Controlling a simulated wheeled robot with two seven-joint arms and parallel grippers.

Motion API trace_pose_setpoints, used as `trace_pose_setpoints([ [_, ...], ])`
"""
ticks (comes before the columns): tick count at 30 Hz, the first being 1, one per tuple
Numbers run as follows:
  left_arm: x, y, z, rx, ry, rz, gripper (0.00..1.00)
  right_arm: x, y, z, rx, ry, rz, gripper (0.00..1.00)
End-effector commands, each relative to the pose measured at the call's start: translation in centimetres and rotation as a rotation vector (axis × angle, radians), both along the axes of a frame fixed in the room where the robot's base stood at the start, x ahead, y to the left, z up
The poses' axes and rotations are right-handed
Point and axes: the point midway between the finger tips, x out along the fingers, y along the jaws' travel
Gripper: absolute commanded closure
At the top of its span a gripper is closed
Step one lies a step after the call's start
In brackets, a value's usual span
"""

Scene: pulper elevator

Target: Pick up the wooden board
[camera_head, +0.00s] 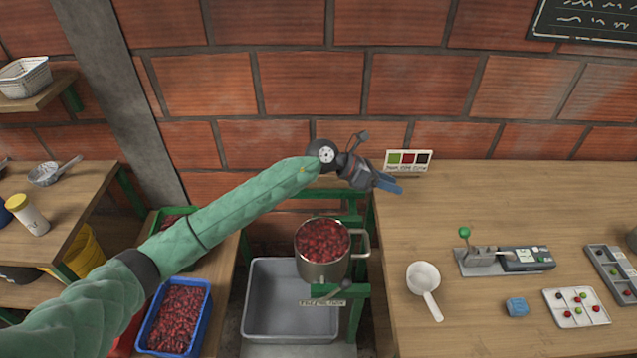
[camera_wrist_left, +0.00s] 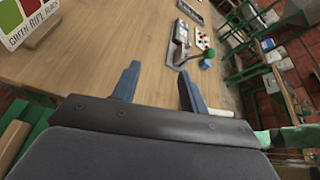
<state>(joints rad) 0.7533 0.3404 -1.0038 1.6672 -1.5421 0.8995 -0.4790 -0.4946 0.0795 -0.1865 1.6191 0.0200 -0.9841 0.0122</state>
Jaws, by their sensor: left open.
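My left gripper (camera_head: 388,184) is at the left back edge of the wooden table, its blue fingers pointing right. In the left wrist view its two fingers (camera_wrist_left: 158,72) stand apart with nothing between them. A small upright board (camera_head: 408,161) with green, red and dark squares stands at the table's back edge, just behind and right of the gripper, apart from it. It also shows in the left wrist view (camera_wrist_left: 28,16), cut off at the upper left corner. Nothing else in view looks clearly like a loose wooden board. My right gripper is not in view.
The wooden table (camera_head: 480,190) is clear at the back. A white scoop (camera_head: 424,282), a lever device with a green knob (camera_head: 485,261), a blue block (camera_head: 517,307) and trays lie nearer. A pot of red cherries (camera_head: 323,245) stands left, below my arm.

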Motion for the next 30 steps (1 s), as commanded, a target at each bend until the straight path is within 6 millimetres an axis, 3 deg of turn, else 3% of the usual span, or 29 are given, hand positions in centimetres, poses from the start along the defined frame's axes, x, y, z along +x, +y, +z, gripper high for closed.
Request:
trace_pose_setpoints([
  [5,3.6,3.8,-2.8,0.3,-0.129,-0.1,0.56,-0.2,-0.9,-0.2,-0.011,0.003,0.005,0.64],
  [9,6.8,8.2,-4.1,0.542,-0.203,-0.162,0.56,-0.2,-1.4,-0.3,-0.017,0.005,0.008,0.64],
  [15,11.1,14.7,-4.0,0.846,-0.262,-0.214,0.56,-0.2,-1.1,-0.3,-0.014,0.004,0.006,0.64],
  [18,12.4,17.0,-3.6,0.944,-0.271,-0.226,0.56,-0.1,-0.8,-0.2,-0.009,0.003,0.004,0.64],
  [23,13.3,18.7,-3.4,1.015,-0.275,-0.234,0.56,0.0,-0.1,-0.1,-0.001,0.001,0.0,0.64],
  [30,13.3,18.6,-5.5,1.018,-0.274,-0.234,0.56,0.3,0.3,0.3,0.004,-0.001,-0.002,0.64],
])
